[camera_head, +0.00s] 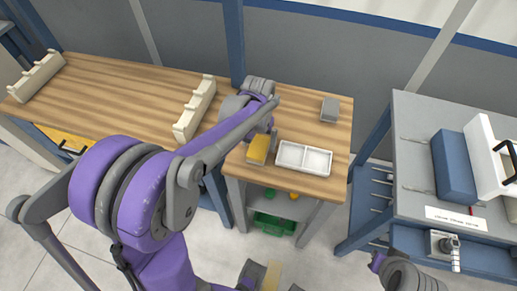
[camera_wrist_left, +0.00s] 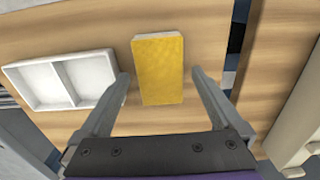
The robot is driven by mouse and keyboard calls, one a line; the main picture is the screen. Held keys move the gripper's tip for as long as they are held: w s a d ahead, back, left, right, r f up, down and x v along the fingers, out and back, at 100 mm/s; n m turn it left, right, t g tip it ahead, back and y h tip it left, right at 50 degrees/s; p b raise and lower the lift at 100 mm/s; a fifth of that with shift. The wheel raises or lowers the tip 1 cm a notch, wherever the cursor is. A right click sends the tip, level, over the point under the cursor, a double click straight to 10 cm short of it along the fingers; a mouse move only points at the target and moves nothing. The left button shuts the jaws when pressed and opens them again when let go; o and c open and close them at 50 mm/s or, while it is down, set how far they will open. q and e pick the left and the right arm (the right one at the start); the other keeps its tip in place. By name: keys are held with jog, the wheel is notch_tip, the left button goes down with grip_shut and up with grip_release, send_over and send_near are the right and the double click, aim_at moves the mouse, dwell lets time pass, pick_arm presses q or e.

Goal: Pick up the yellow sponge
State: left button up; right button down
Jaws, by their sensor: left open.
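The yellow sponge (camera_head: 258,148) lies on the wooden table, just left of a white two-compartment tray (camera_head: 304,157). In the left wrist view the sponge (camera_wrist_left: 158,70) shows as a yellow block with a pale end, between the two fingers. My left gripper (camera_head: 268,128) is above the table by the sponge, its fingertips partly hidden by the arm in the head view. In the left wrist view the left gripper (camera_wrist_left: 160,85) is open, with a gap on either side of the sponge. I cannot tell how far above the table the fingertips are. My right gripper is not clearly seen.
A grey block (camera_head: 330,108) sits at the table's back right. A cream rack (camera_head: 195,108) stands left of the gripper, another cream rack (camera_head: 36,76) farther left. The tray (camera_wrist_left: 60,78) is close to the left finger in the wrist view. A green bin (camera_head: 273,224) is below.

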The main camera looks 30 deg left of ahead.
aim_at(259, 146)
pick_arm(q)
notch_tip(259, 146, down, 3)
jog(key=shift+r, duration=0.15)
jog(key=c, duration=1.4)
notch_tip(259, 146, up, 10)
jog(key=shift+r+p, duration=0.1)
jog(key=shift+p, duration=0.25)
